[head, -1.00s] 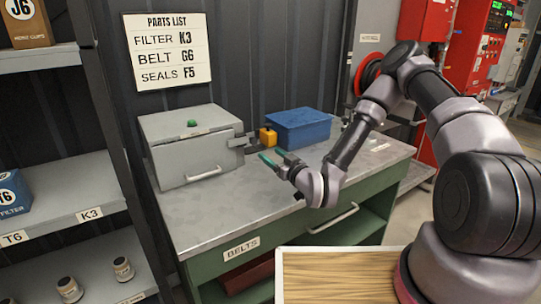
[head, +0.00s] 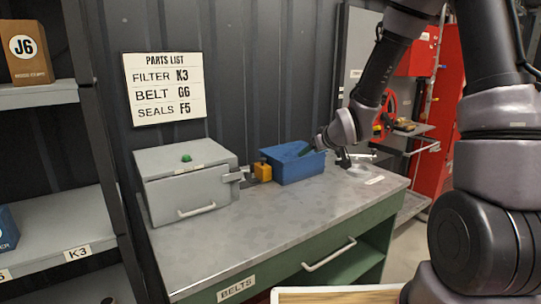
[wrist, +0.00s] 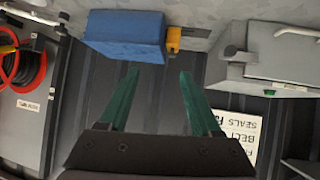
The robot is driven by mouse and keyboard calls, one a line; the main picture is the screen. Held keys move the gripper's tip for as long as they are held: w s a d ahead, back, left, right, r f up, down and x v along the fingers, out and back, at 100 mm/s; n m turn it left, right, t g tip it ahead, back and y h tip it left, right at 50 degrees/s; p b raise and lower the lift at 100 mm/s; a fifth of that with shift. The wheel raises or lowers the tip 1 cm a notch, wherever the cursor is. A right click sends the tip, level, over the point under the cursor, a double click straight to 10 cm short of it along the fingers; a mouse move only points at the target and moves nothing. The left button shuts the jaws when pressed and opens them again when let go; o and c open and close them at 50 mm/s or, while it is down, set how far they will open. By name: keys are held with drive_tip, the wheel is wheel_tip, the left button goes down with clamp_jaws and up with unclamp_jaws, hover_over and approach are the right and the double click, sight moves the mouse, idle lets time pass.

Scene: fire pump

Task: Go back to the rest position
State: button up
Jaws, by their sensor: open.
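My gripper (wrist: 158,85) is open in the wrist view, its two green fingers apart with nothing between them. My arm comes down from the upper right and bends toward the workbench (head: 270,235). The wrist view is upside down, with the blue box (wrist: 125,35) beyond the fingertips.
On the bench stand a grey lidded box (head: 185,185) with a green knob, a yellow block (head: 262,172) and a blue box (head: 295,163). A parts list sign (head: 165,88) hangs on the wall. Shelves (head: 50,225) stand at left. The bench's front is clear.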

drive_tip(key=s+d+r+m+h, duration=0.25)
drive_tip(key=s+d+r, duration=0.3)
drive_tip(key=r, duration=0.35)
drive_tip(key=s+d+r+m+g, duration=0.1)
drive_tip(key=s+d+r+m, duration=0.1)
drive_tip(key=s, duration=0.5)
drive_tip(key=s+d+r+m+g, duration=0.1)
drive_tip(key=s+d+r+m, duration=0.1)
drive_tip(key=s+r, duration=0.3)
drive_tip(key=s+d+r+m+g, duration=0.1)
drive_tip(key=s+d+r+m, duration=0.1)
drive_tip(key=s, duration=0.7)
wheel_tip(320, 180, up, 2)
drive_tip(key=shift+s+r+m+y, duration=0.15)
drive_tip(key=shift+s+m+y, duration=0.25)
drive_tip(key=shift+m, duration=0.15)
